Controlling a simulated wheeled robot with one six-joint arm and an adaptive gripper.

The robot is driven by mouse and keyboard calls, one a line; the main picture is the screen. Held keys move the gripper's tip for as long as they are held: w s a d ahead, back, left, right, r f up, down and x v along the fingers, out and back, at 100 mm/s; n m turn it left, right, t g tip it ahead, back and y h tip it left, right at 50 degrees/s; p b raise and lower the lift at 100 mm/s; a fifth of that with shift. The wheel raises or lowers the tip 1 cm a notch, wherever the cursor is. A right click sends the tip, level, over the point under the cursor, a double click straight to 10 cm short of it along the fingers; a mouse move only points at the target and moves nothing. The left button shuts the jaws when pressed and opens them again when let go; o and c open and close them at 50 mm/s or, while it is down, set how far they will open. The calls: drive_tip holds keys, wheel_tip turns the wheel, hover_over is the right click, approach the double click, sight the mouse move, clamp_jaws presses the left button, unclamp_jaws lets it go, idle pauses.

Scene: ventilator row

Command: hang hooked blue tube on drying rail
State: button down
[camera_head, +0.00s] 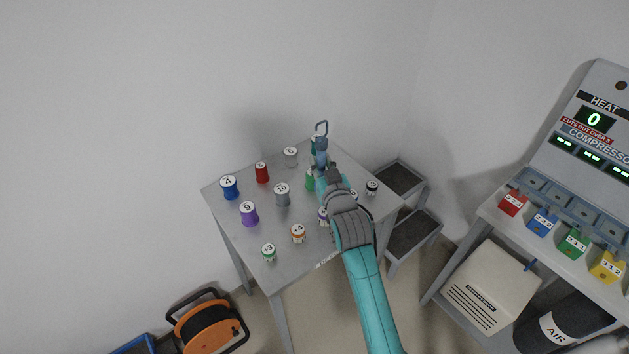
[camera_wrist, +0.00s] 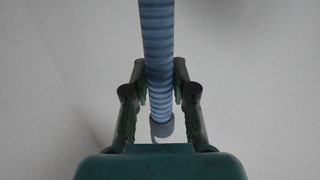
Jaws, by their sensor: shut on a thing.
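The hooked blue tube (camera_head: 321,146) is held upright above the small grey table in the head view, with a hook-shaped loop at its top. In the wrist view the ribbed blue tube (camera_wrist: 157,55) runs down from the top edge to a grey end piece between the fingers. My gripper (camera_head: 325,168) is shut on the tube; in the wrist view its two dark fingers (camera_wrist: 160,95) stand on either side of it. The tube's upper part is outside the wrist view. I cannot make out a drying rail in either view.
The grey table (camera_head: 275,236) carries several numbered bobbin-like pieces, including a red one (camera_head: 262,173) and a purple one (camera_head: 249,214). Grey steps (camera_head: 412,234) stand to its right. A compressor bench (camera_head: 497,224) is at far right, and an orange cable reel (camera_head: 209,321) is on the floor.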

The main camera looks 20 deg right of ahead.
drive_tip(key=shift+f, duration=2.9)
drive_tip(key=shift+f, duration=0.1)
drive_tip(key=c, duration=0.9)
unclamp_jaws()
drive_tip(key=shift+c, duration=0.2)
drive_tip(key=s+a+r, duration=0.1)
drive_tip(key=s, duration=1.1)
